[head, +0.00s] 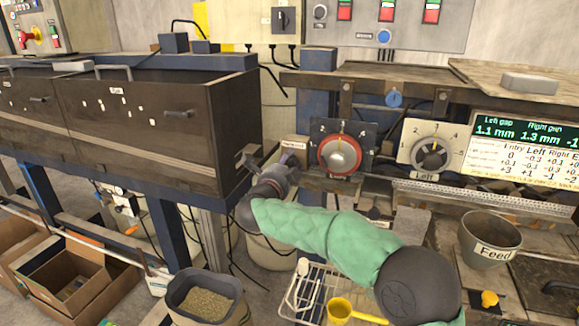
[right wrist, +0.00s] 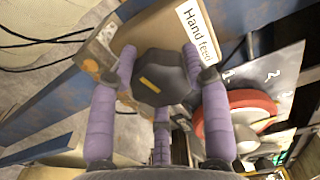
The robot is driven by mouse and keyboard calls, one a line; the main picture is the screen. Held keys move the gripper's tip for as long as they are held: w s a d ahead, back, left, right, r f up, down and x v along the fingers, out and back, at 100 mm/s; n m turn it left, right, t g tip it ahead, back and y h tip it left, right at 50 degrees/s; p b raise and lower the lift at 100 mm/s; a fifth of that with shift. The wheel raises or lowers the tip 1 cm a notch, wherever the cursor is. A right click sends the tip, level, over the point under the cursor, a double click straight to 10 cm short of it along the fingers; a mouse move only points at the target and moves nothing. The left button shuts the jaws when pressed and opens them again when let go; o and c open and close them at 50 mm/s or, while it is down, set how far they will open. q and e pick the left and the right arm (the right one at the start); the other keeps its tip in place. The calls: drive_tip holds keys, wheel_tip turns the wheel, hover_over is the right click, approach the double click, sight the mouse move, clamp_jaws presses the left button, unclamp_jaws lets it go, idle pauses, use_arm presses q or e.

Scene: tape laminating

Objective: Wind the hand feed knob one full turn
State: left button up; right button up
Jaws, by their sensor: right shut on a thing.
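The hand feed knob (right wrist: 160,78) is a dark, faceted knob with a yellow mark on its face. In the right wrist view it sits beside a tan box labelled "Hand feed" (right wrist: 185,35). My right gripper (right wrist: 160,85) has purple fingers closed around the knob's sides, with the yellow mark showing between them. In the head view my right gripper (head: 275,178) is at the left end of the machine, below the small hand feed box (head: 293,146). There the gripper hides most or all of the knob. My left gripper is in neither view.
A red dial knob (head: 340,154) is just right of my right gripper, and a grey "Left" dial (head: 432,154) is farther right. A dark wooden trough (head: 165,115) stands to the left. Below are a pellet bin (head: 207,300), a wire basket (head: 310,290) and a "Feed" bucket (head: 490,240).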

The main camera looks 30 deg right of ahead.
drive_tip(key=o, duration=1.2)
drive_tip(key=shift+c, duration=0.2)
drive_tip(key=v, duration=1.2)
drive_tip(key=shift+f, duration=0.1)
